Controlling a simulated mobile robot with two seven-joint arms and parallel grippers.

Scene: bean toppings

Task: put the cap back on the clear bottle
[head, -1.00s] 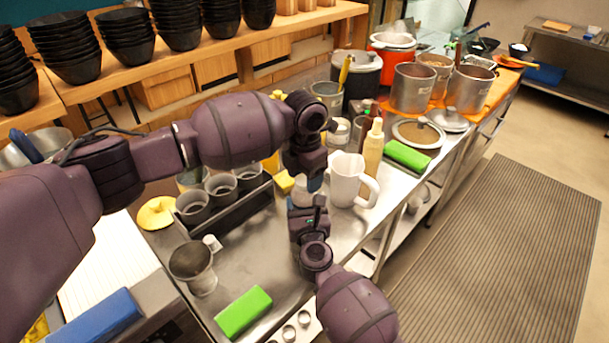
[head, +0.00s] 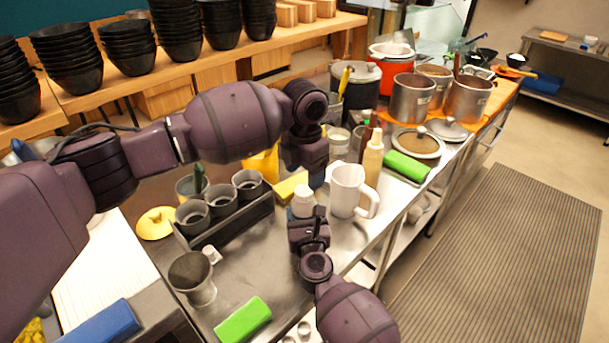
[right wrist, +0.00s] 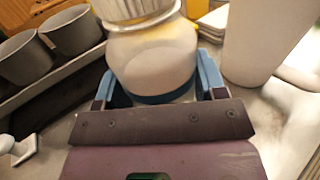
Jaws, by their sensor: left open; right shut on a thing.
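The clear bottle (head: 302,208) stands upright on the steel counter, pale and whitish, left of the white pitcher. In the right wrist view the bottle (right wrist: 153,62) fills the space between my right gripper's blue fingers (right wrist: 158,92). My right gripper (head: 308,222) is shut on its lower body. A white ribbed cap (right wrist: 132,10) sits on the bottle's top; its upper edge is cut off, so I cannot tell how tightly it sits. My left gripper (head: 318,182) is open and empty, beside and slightly above the bottle's top on the right.
The white pitcher (head: 345,190) is close on the right. A dark rack with grey cups (head: 222,199) stands left. A yellow sponge (head: 290,186) and sauce bottle (head: 373,158) are behind.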

